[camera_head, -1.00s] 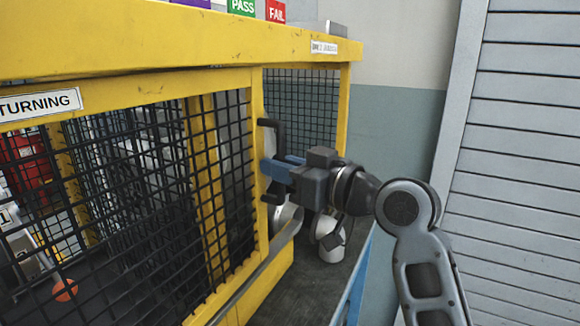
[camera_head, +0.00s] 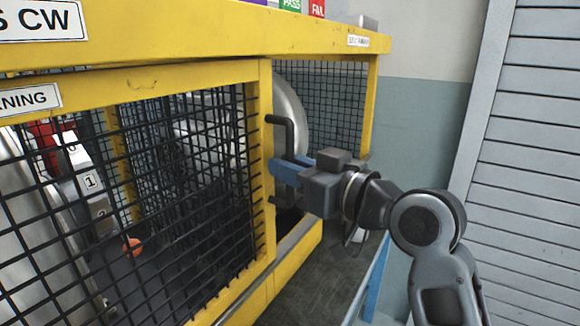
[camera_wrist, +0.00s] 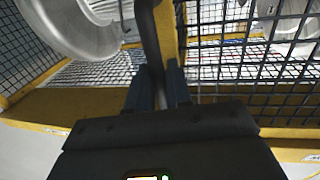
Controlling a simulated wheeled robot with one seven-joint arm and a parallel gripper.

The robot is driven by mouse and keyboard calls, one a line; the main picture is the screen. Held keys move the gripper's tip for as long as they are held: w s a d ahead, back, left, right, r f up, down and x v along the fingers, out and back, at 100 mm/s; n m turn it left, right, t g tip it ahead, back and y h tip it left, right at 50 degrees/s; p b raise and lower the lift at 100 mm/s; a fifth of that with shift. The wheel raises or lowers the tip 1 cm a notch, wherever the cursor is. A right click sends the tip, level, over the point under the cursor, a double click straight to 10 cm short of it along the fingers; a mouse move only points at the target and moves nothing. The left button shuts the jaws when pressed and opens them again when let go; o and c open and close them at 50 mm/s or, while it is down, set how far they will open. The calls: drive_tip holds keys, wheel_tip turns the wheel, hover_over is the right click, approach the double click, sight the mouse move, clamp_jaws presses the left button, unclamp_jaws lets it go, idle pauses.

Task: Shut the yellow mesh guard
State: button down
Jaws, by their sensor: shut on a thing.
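The yellow mesh guard (camera_head: 262,105) is a yellow frame with black wire mesh, across the left and middle of the head view. A black bar handle (camera_head: 288,132) stands out from its right edge upright. My gripper (camera_head: 281,168) is shut on this handle with its blue fingers. In the wrist view the handle (camera_wrist: 149,42) runs down between the fingers of my gripper (camera_wrist: 159,88). An open gap shows between the guard's right edge and the enclosure's right post (camera_head: 368,105). The handle's gripped part is partly hidden by the fingers.
A silver rounded housing (camera_head: 292,100) shows inside the gap. Behind the mesh are an orange ball (camera_head: 132,247) and a red part. A yellow top beam (camera_head: 180,40) runs above the guard. A grey slatted shutter (camera_head: 530,150) stands at the right.

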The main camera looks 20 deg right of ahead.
drive_tip(key=c, duration=1.2)
unclamp_jaws()
drive_tip(key=shift+s+a, duration=0.2)
drive_tip(key=shift+a, duration=0.1)
drive_tip(key=shift+b+v, duration=0.65)
drive_tip(key=shift+v, duration=3.25)
